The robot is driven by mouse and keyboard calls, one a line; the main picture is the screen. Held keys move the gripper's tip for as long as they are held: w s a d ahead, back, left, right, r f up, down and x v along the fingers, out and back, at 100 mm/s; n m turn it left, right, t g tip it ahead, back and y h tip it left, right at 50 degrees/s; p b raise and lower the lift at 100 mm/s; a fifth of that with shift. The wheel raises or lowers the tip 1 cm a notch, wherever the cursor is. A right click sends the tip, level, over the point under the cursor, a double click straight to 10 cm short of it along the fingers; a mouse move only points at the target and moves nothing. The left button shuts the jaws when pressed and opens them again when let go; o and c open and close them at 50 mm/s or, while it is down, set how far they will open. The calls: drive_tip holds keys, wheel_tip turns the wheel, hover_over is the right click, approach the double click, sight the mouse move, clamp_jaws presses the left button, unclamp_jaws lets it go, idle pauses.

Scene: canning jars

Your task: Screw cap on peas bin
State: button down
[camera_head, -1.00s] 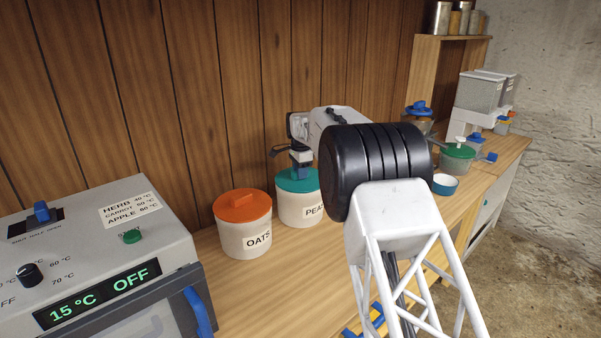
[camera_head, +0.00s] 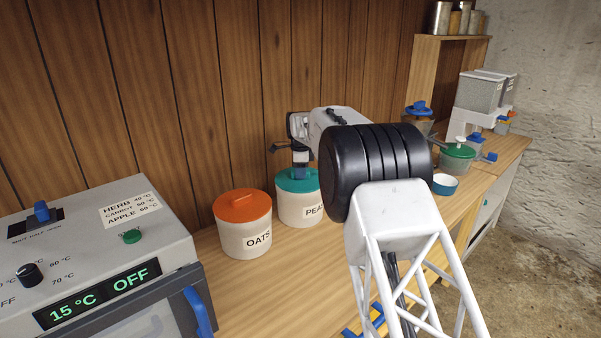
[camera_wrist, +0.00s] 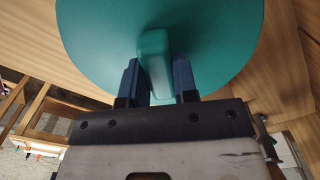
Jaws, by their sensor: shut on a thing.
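The peas bin (camera_head: 297,210) is a white tub with a label, standing on the wooden counter behind my arm. Its teal cap (camera_head: 290,182) sits on top and looks level; whether it is threaded tight cannot be told. My gripper (camera_head: 299,172) points down at the cap from above. In the wrist view my gripper's two blue fingers (camera_wrist: 154,82) are shut on the upright teal handle (camera_wrist: 153,60) of the cap (camera_wrist: 95,45).
The oats bin (camera_head: 243,237) with an orange cap (camera_head: 241,205) stands close on the left. A machine with a display (camera_head: 100,295) is at front left. A green-lidded pot (camera_head: 457,157) and a blue bowl (camera_head: 445,184) stand on the right.

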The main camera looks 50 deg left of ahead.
drive_tip(key=shift+r+m, duration=0.3)
drive_tip(key=shift+r, duration=0.2)
drive_tip(key=shift+m, duration=1.2)
drive_tip(key=shift+a, duration=0.1)
drive_tip(key=c, duration=1.1)
unclamp_jaws()
drive_tip(key=o, duration=0.3)
drive_tip(key=shift+f, duration=0.3)
drive_tip(key=shift+r, duration=0.1)
drive_tip(key=shift+r, duration=3.85)
